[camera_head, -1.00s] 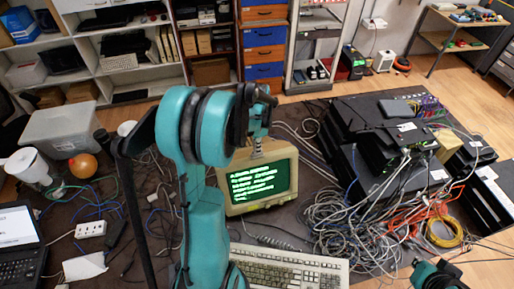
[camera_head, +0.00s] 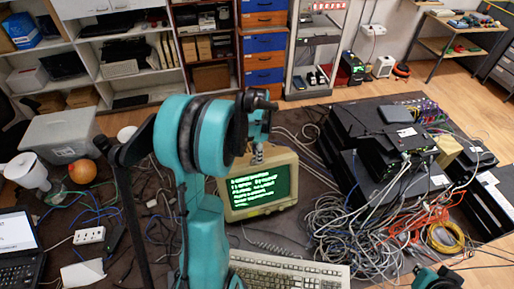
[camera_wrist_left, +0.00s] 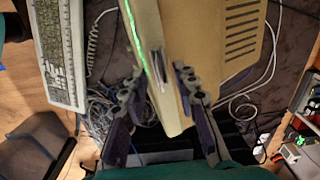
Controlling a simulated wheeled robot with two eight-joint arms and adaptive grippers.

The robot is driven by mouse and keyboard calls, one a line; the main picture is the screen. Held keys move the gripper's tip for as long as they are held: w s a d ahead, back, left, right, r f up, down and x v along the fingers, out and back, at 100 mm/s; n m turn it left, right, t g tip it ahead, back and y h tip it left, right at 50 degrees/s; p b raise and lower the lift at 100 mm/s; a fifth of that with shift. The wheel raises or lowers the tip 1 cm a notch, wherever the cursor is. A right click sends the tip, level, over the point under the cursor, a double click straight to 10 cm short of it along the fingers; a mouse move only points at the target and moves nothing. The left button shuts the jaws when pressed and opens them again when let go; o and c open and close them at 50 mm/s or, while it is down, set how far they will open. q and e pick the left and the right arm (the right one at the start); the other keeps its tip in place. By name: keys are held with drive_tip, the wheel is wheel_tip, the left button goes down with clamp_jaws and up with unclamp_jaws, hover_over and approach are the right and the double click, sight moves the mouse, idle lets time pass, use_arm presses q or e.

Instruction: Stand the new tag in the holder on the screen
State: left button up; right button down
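The screen (camera_head: 262,188) is a beige monitor with green text, standing on the dark table; in the left wrist view its casing (camera_wrist_left: 215,45) fills the middle. My left gripper (camera_head: 258,143) is at the monitor's top edge. In the left wrist view its fingers (camera_wrist_left: 162,100) are spread apart, one on each side of the casing's edge. A small thin upright piece (camera_wrist_left: 158,68) stands on that edge between them, apart from both fingers; I cannot tell tag from holder there. My right gripper (camera_head: 440,280) is at the bottom right, cut off by the frame; its fingers are not clear.
A keyboard (camera_head: 290,272) lies in front of the monitor. Tangled cables (camera_head: 350,225) and stacked black network boxes (camera_head: 385,135) fill the right. A laptop (camera_head: 18,250), power strip (camera_head: 89,235), orange ball (camera_head: 82,171) and grey bin (camera_head: 60,135) are on the left.

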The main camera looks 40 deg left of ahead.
use_arm(q)
wheel_tip(320, 180, up, 12)
drive_tip(key=shift+f, duration=0.15)
idle(0.5)
